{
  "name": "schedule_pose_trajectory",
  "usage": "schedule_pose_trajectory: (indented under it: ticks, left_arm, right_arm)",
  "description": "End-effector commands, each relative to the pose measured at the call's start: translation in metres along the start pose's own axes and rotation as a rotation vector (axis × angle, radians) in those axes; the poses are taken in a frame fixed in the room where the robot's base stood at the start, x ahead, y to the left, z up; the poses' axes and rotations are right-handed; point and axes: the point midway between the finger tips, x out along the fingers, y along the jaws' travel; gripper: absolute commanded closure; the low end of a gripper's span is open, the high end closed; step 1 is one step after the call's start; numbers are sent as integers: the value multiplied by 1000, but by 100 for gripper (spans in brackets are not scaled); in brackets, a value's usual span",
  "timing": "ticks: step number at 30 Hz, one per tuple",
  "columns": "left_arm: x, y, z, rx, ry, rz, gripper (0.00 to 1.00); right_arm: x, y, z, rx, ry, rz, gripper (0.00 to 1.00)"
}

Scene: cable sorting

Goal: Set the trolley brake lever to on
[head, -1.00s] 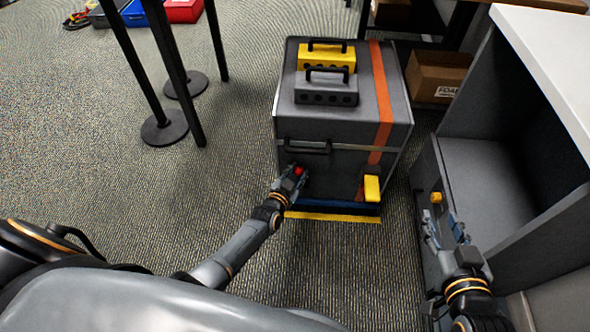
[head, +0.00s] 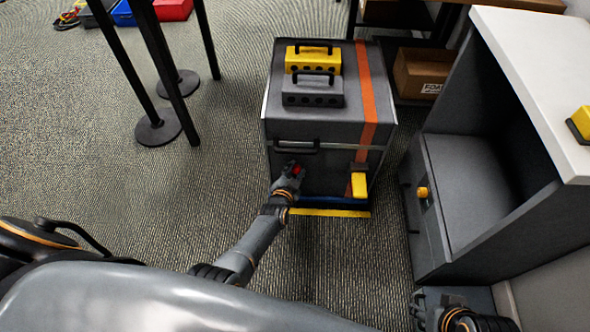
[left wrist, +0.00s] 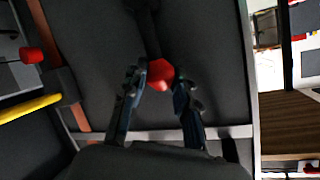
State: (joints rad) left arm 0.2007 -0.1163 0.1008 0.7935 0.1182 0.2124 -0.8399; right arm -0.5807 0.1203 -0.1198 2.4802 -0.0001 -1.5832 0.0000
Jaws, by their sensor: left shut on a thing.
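The trolley (head: 320,180) is a grey box with a black handle (head: 296,147) and an orange stripe. A red knob (head: 297,169) is on its front face below the handle, probably the end of the brake lever. My left gripper (head: 290,177) is at this knob. In the left wrist view the red knob (left wrist: 160,75) sits between the fingertips of my left gripper (left wrist: 157,88), which is shut on it. The fingers hide much of the lever, so its setting is unclear. My right gripper (head: 428,300) is low at the right, away from the trolley, its fingers unclear.
Yellow (head: 313,60) and grey (head: 312,92) cases lie on the trolley. A yellow pedal-like part (head: 359,184) is at its lower right. A grey cabinet (head: 470,190) stands at the right. Black posts (head: 160,125) stand at the left. The carpet between is clear.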

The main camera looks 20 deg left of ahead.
Motion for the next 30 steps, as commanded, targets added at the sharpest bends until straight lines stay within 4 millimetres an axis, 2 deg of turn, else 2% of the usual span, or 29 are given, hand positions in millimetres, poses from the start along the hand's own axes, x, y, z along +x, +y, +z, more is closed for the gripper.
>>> schedule_pose_trajectory:
  ticks: [16, 17, 20, 30]
  left_arm:
    - [0, 2, 2, 18, -10, 2, 100]
    - [0, 2, 2, 18, -9, 2, 67]
    - [0, 1, 2, 17, -9, 1, 47]
    - [-1, 1, 1, 15, -6, -1, 47]
  right_arm:
    - [-1, 0, -1, 0, 2, 0, 61]
    - [-1, 0, -1, 0, 2, 0, 61]
    - [-1, 0, -1, -1, 2, 0, 61]
    - [-2, 0, -2, 1, 6, -1, 61]
